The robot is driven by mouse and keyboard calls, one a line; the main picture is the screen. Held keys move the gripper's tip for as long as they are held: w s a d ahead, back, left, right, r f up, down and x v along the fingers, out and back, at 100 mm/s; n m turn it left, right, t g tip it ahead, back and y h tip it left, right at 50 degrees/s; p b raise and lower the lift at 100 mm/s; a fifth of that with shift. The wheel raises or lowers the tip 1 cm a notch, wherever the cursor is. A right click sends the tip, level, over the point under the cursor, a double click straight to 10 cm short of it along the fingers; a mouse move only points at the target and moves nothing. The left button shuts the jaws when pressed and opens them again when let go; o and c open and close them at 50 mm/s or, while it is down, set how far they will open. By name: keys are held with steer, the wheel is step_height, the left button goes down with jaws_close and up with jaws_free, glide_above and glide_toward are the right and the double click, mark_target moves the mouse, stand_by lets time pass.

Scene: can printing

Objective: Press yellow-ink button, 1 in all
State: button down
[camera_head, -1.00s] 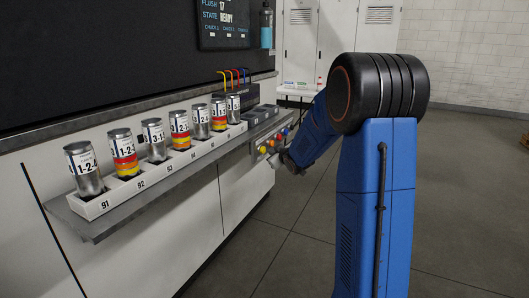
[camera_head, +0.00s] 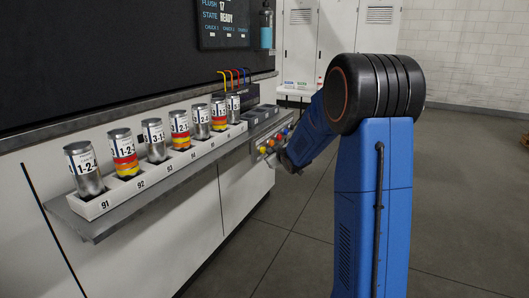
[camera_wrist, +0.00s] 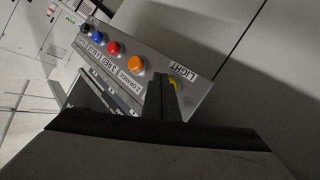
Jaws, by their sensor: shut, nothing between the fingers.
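The yellow button (camera_wrist: 174,84) is on a grey panel (camera_wrist: 190,98) and shows only as a yellow edge beside my gripper (camera_wrist: 160,82), which covers the rest of it. My gripper is shut and empty, its tip at or close to the button; I cannot tell whether they touch. The yellow button (camera_head: 262,149) also shows in the head view, with my gripper (camera_head: 286,162) just right of the panel front. An orange button (camera_wrist: 135,63), a red button (camera_wrist: 113,47), a blue button (camera_wrist: 97,37) and a black button (camera_wrist: 85,28) sit in a row along the panel.
A shelf rack (camera_head: 140,188) with several labelled cans, some banded in red, orange and yellow, runs along the left bench. A dark screen (camera_head: 224,25) and a blue bottle (camera_head: 266,28) are above. The floor (camera_head: 290,250) in front is clear.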

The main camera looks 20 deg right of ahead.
steer(key=shift+w+a, duration=0.5)
steer(key=shift+w, duration=0.1)
stand_by(1.1)
steer(key=shift+d, duration=0.1)
steer(key=shift+s+d, duration=0.75)
steer(key=shift+s, duration=0.3)
steer(key=shift+s+d, duration=0.75)
steer(key=shift+s, duration=0.25)
steer(key=shift+s+d, duration=0.75)
steer(key=shift+s, duration=0.2)
